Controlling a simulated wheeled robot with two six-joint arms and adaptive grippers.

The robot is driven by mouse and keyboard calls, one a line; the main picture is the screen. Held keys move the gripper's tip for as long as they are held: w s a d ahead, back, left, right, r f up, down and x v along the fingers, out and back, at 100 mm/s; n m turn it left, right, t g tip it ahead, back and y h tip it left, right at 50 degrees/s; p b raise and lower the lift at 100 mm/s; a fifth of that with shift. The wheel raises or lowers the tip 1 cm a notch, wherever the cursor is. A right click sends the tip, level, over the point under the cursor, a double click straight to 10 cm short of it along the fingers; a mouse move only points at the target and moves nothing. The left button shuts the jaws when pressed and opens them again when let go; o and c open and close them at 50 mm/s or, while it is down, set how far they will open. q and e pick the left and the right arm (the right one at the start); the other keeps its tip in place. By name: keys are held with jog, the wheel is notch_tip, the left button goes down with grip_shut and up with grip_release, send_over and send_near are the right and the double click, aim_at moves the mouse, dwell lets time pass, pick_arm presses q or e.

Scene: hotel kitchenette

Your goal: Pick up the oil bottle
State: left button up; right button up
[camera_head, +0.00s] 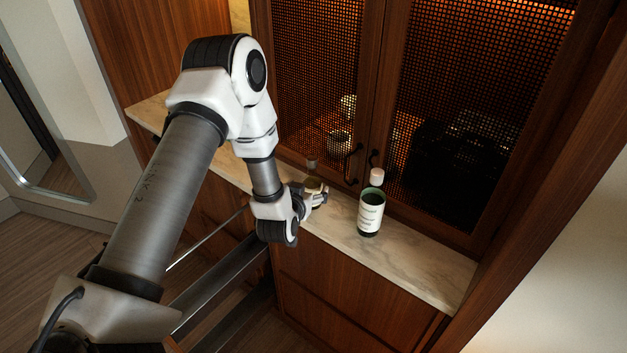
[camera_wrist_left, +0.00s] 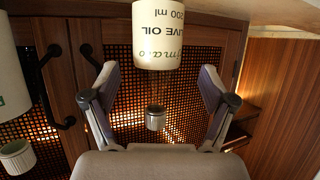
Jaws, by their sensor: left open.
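The oil bottle (camera_head: 312,183) stands upright on the counter, its lower part hidden behind my left gripper (camera_head: 318,196) in the head view. In the left wrist view, the oil bottle (camera_wrist_left: 158,35) appears upside down, with olive oil lettering on its pale label and its cap pointing down the picture. The left gripper (camera_wrist_left: 158,78) is open, with one finger on each side of the bottle's line and visible gaps. I cannot tell whether the bottle is fully between the fingertips. My right gripper is not in view.
A green bottle with a white label and pale cap (camera_head: 371,205) stands to the right on the marble counter (camera_head: 425,262); it also shows at the left wrist view's left edge (camera_wrist_left: 10,75). Mesh cabinet doors (camera_head: 318,60) with dark handles (camera_head: 352,164) rise close behind.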

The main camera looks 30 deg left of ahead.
aim_at(309, 189)
pick_arm(q)
jog(key=shift+p+x, duration=0.8)
jog(key=shift+x, duration=0.4)
jog(key=shift+w+f, duration=0.85)
jog(key=shift+w, duration=0.15)
jog(key=shift+s+r, duration=0.2)
jog(key=shift+s, duration=0.1)
jog(key=c, duration=1.2)
grip_shut()
jog(key=shift+w, duration=0.1)
